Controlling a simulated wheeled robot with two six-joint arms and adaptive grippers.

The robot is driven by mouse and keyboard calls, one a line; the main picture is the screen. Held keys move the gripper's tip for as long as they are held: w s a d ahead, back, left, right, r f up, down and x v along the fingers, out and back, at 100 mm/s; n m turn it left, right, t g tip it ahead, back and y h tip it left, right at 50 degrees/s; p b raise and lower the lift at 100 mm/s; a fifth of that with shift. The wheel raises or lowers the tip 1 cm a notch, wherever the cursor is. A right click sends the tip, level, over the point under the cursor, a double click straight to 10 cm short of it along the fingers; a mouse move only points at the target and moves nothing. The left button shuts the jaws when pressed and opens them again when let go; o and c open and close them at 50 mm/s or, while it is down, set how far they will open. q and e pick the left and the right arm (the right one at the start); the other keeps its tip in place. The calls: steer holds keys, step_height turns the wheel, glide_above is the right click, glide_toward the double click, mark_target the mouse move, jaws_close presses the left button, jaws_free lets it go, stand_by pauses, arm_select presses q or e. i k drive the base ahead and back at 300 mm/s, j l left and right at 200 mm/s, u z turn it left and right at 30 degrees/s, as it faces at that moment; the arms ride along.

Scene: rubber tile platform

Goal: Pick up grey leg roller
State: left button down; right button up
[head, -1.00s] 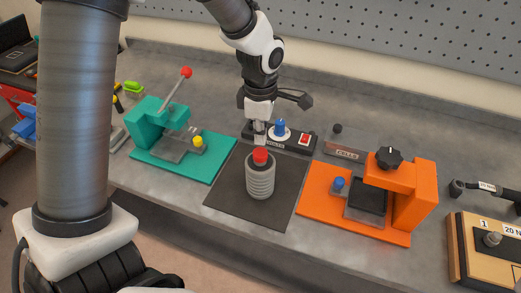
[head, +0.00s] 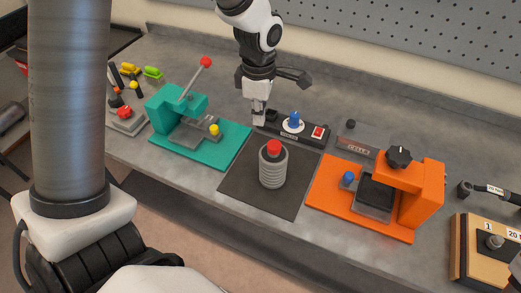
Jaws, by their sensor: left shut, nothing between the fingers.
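A grey ribbed cylinder with a red top, which fits the grey leg roller (head: 273,170), stands upright on a dark square mat (head: 240,180) in the middle of the bench. My left gripper (head: 259,116) is above and behind the roller in the head view, pointing down. Its fingers are shut and empty, apart from the roller.
A teal lever press (head: 178,108) stands left of the mat and an orange fixture (head: 424,190) right of it. A black panel with a blue knob (head: 293,122) and red switch lies behind. A wooden box (head: 485,250) is at far right.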

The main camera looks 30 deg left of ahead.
mark_target(272, 168)
steer(key=u, duration=0.9)
